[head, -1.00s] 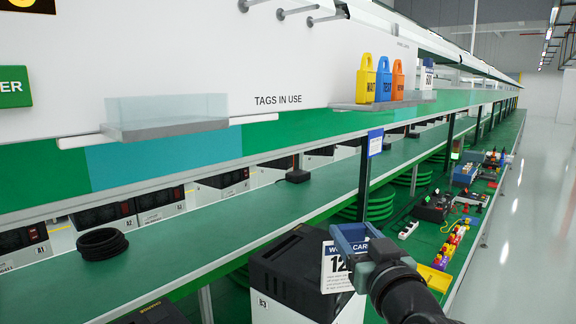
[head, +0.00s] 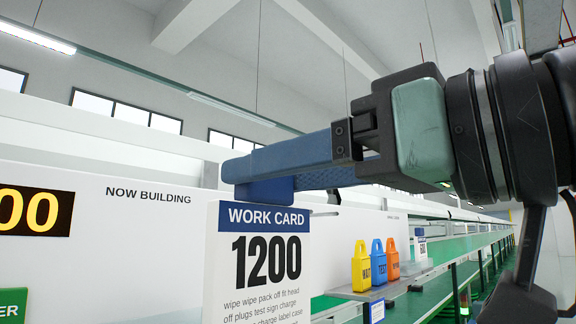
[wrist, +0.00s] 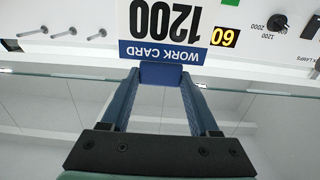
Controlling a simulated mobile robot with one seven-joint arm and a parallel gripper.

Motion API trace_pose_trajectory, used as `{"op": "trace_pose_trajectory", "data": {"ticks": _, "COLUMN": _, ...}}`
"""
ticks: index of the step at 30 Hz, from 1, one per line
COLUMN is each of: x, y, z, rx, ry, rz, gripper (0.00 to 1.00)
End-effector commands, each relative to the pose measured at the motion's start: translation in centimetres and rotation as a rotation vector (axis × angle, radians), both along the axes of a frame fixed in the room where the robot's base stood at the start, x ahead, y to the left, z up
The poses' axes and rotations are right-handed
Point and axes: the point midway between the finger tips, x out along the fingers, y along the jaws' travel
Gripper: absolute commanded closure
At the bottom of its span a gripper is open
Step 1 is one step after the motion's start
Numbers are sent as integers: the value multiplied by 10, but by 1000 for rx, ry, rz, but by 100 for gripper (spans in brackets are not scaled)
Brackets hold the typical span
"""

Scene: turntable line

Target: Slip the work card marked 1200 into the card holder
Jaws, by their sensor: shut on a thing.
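The work card marked 1200 (head: 265,262) is white with a blue header and hangs upright below my gripper (head: 268,180). Its lower part is cut off by the picture's bottom edge. My gripper is shut on the blue tab at the card's top. In the wrist view the card (wrist: 160,22) appears upside down, with the blue tab (wrist: 160,74) between the fingertips of my gripper (wrist: 160,85). I cannot make out the card holder in either view now.
A white panel (head: 110,235) reading NOW BUILDING stands behind the card, with a yellow-digit display (head: 35,210) at left. Yellow (head: 361,266), blue (head: 378,262) and orange (head: 392,258) tags stand on a ledge at right. Several pegs (wrist: 60,31) show in the wrist view.

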Motion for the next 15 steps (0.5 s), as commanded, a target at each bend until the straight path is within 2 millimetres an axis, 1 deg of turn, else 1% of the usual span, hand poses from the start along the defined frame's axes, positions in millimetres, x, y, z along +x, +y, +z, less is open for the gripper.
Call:
{"op": "trace_pose_trajectory", "data": {"ticks": 4, "x": 0, "y": 5, "z": 1, "rx": 2, "ry": 1, "rz": 3, "gripper": 100}}
{"op": "trace_pose_trajectory", "data": {"ticks": 15, "x": 18, "y": 26, "z": 1, "rx": 2, "ry": 0, "rz": 3, "gripper": 100}}
